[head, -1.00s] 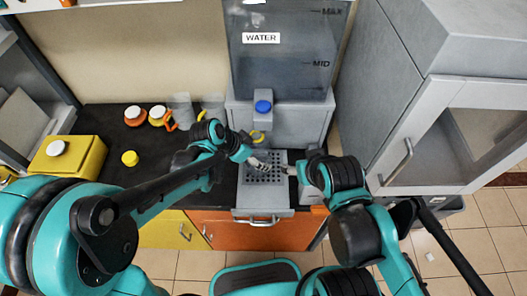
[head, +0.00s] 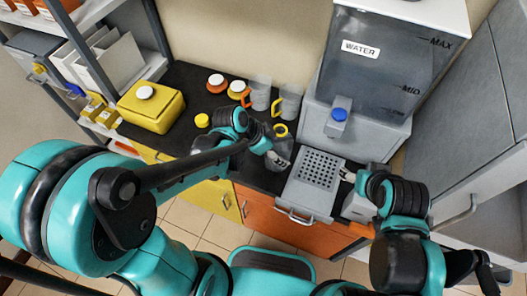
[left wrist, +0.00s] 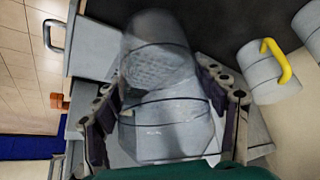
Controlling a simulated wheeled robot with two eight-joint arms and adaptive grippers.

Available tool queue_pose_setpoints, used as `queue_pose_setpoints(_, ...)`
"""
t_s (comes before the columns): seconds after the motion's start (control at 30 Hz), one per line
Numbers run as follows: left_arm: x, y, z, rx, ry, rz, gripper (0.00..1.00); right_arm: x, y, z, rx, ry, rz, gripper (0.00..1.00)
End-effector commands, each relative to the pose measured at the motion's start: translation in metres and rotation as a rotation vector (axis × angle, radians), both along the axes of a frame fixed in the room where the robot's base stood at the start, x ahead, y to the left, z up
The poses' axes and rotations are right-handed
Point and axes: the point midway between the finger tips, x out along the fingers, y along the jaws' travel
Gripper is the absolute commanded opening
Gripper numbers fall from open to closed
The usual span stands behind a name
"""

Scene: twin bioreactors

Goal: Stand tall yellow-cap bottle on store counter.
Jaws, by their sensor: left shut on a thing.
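My left gripper (head: 272,155) is shut on a clear bottle (head: 284,148) with a yellow ring at its top, just left of the perforated drip tray in the head view. The bottle's see-through body (left wrist: 160,90) lies between both fingers in the left wrist view. Whether its base touches the dark counter (head: 185,75) is unclear. A loose yellow cap (head: 202,120) lies on the counter at left. My right gripper (head: 348,175) is at the tray's right side, small and partly hidden; its jaws are unclear.
The water dispenser (head: 375,75) stands behind the drip tray (head: 318,170). Clear jugs with an orange handle (head: 260,95) and a yellow handle (head: 288,103) stand behind the bottle. White-lidded jars (head: 215,83) and a yellow canister (head: 151,105) are farther left. A grey cabinet (head: 460,110) is at right.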

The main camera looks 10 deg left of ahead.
Motion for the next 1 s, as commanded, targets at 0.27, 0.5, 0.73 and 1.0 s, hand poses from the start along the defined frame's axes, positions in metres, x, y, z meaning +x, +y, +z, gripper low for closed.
queue_pose_setpoints(0.27, 0.030, -0.021, 0.046, -0.016, -0.017, 0.185, 0.14, 0.000, 0.000, 0.012, 0.000, 0.000, 0.000, 0.65)
queue_pose_setpoints(0.5, 0.045, 0.023, 0.017, -0.018, -0.019, 0.206, 0.14, 0.000, 0.000, -0.005, 0.000, 0.000, 0.000, 0.65)
queue_pose_setpoints(0.73, 0.057, 0.069, -0.011, -0.019, -0.018, 0.202, 0.14, 0.000, 0.000, -0.020, 0.000, 0.000, 0.000, 0.65)
queue_pose_setpoints(1.0, 0.062, 0.087, -0.023, -0.019, -0.018, 0.196, 0.14, 0.000, 0.000, -0.026, 0.000, 0.000, 0.000, 0.65)
